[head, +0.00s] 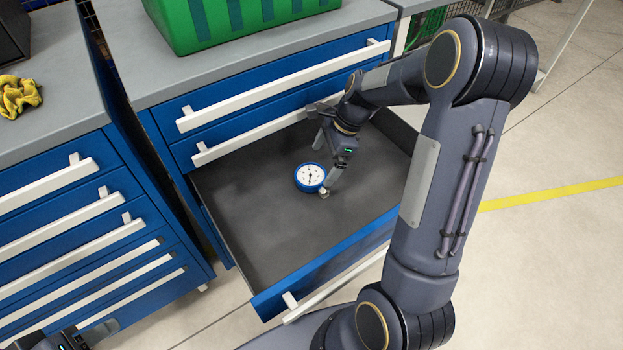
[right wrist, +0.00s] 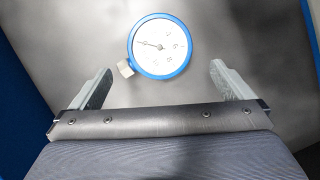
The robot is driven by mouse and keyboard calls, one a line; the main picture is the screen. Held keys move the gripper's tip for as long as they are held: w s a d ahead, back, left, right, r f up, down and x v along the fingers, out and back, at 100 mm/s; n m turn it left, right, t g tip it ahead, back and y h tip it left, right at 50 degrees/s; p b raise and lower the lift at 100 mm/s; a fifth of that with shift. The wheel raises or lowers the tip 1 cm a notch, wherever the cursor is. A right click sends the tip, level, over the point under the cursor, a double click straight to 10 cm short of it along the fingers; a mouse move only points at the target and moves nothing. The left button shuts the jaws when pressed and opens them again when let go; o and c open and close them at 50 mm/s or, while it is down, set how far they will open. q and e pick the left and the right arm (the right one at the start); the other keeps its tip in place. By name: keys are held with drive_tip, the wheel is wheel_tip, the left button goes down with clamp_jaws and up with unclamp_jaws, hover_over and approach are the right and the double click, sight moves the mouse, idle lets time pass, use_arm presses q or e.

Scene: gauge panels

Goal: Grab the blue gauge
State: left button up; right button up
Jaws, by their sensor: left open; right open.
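The blue gauge (head: 310,177) is round, with a blue rim and a white dial, and lies face up on the dark floor of an open drawer (head: 245,215). In the right wrist view the gauge (right wrist: 160,46) shows whole, with a metal fitting at its lower left. My right gripper (head: 323,165) is open over the drawer, close to the gauge. In the right wrist view its fingers (right wrist: 161,72) stand apart on either side, with the gauge between and just beyond their tips, and nothing is held. My left gripper (head: 75,338) is partly in view at the bottom left edge.
The drawer belongs to a blue cabinet with white handles; closed drawers sit above it. A green crate (head: 235,18) stands on the cabinet top. Yellow cloth or gloves (head: 17,95) lie on the left cabinet (head: 65,190). The drawer floor around the gauge is clear.

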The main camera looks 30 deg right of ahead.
sight(312, 174)
drive_tip(key=b+x, duration=0.1)
drive_tip(key=x, duration=0.1)
drive_tip(key=b+x, duration=0.1)
drive_tip(key=x, duration=0.2)
drive_tip(key=shift+w+a, duration=0.2)
drive_tip(key=shift+a, duration=0.3)
drive_tip(key=c, duration=1.2)
